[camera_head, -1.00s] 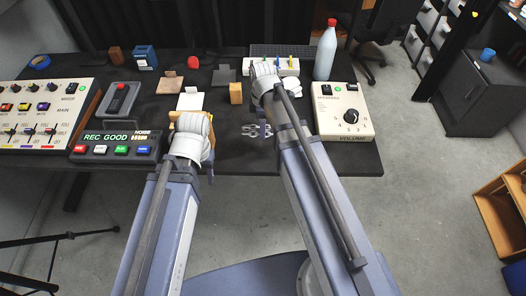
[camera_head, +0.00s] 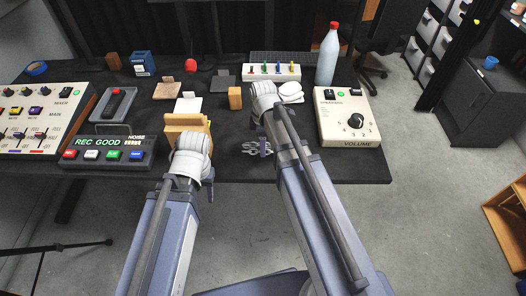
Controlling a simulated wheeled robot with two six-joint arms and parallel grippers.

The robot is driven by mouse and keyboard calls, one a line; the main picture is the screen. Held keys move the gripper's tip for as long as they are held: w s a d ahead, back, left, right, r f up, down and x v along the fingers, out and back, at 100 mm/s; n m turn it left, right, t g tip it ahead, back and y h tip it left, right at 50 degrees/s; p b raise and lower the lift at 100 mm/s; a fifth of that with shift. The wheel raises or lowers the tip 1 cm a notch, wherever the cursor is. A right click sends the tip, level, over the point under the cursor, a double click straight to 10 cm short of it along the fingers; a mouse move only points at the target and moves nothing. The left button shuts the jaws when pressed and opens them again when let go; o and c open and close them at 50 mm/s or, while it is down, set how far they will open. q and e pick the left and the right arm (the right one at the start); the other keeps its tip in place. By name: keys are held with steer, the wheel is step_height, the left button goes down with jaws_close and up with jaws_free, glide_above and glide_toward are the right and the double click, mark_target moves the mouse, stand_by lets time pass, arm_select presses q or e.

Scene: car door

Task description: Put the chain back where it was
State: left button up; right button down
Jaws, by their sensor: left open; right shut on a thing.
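The silver chain (camera_head: 257,149) shows as a small bunch of links over the dark table near its front edge, partly hidden by my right arm. My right gripper (camera_head: 265,146) is at the chain and shut on it; its fingertips are mostly hidden. I cannot tell whether the chain touches the table. My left gripper (camera_head: 190,140) is open, just in front of a tan wooden block-like stand (camera_head: 186,121). Its fingers are mostly hidden behind the white wrist, and I cannot tell whether they touch the stand.
A recorder box (camera_head: 108,148) and mixer (camera_head: 40,120) stand at the left. A volume box (camera_head: 352,120) stands at the right, with a white bottle (camera_head: 326,55) behind. A small wooden block (camera_head: 235,98) and a power strip (camera_head: 272,72) lie farther back. Table is clear between my grippers.

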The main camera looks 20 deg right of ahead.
step_height(320, 180, down, 3)
steer(key=shift+f+b, duration=0.1)
steer(key=shift+b, duration=1.1)
steer(key=shift+r, duration=0.2)
steer(key=shift+f, duration=0.15)
steer(key=c, duration=0.6)
jaws_free()
steer(key=shift+f, duration=0.1)
steer(key=o, duration=0.4)
step_height(320, 180, up, 13)
steer(key=p, duration=1.2)
steer(key=shift+f, duration=0.2)
steer(key=s+a+m, duration=0.3)
steer(key=s, duration=0.1)
steer(key=s+a+m, duration=0.4)
steer(key=s, duration=0.1)
steer(key=s+a+m+h, duration=0.1)
steer(key=s+a+m, duration=0.2)
steer(key=s+m, duration=0.1)
steer(key=shift+s+a, duration=0.25)
steer(key=shift+s, duration=0.45)
